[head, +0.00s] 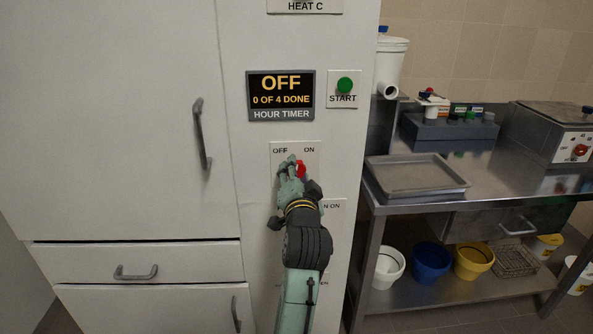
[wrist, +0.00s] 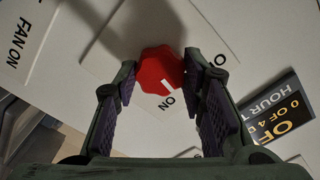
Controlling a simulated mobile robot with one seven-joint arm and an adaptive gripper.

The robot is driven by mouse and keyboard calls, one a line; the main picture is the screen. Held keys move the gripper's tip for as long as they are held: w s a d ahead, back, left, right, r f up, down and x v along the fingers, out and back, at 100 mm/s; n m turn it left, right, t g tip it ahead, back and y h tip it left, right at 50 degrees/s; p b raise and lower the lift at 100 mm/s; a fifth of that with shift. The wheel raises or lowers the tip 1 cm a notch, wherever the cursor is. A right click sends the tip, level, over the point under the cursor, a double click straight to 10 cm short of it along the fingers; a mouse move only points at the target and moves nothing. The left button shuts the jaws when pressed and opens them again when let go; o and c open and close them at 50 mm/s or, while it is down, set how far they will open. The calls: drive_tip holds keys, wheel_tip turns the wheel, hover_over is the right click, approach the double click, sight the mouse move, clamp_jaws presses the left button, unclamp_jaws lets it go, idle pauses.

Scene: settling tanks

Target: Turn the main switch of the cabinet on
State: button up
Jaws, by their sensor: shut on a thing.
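The red main switch knob (head: 301,169) sits on a pale plate (head: 311,150) marked OFF at left and ON at right on the cabinet front. My gripper (head: 293,166) covers much of it in the head view. In the wrist view, the red knob (wrist: 160,70) lies between the two fingertips of my gripper (wrist: 160,72), which is shut on it. A white mark on the knob is on its side toward the ON label (wrist: 166,101).
The timer display (head: 280,95) above reads OFF and 0 OF 4 DONE. A green START button (head: 345,85) is to its right. A door handle (head: 202,134) sticks out at left. A steel bench (head: 480,196) with a tray (head: 416,175) stands at right.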

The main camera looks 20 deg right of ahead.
drive_tip(key=m, duration=0.5)
drive_tip(key=shift+p, duration=0.4)
drive_tip(key=shift+m, duration=0.3)
drive_tip(key=o, duration=1.1)
drive_tip(key=shift+o, duration=0.2)
drive_tip(key=shift+s, duration=0.1)
drive_tip(key=v, duration=0.7)
drive_tip(key=shift+s+a, duration=0.1)
drive_tip(key=shift+s, duration=0.05)
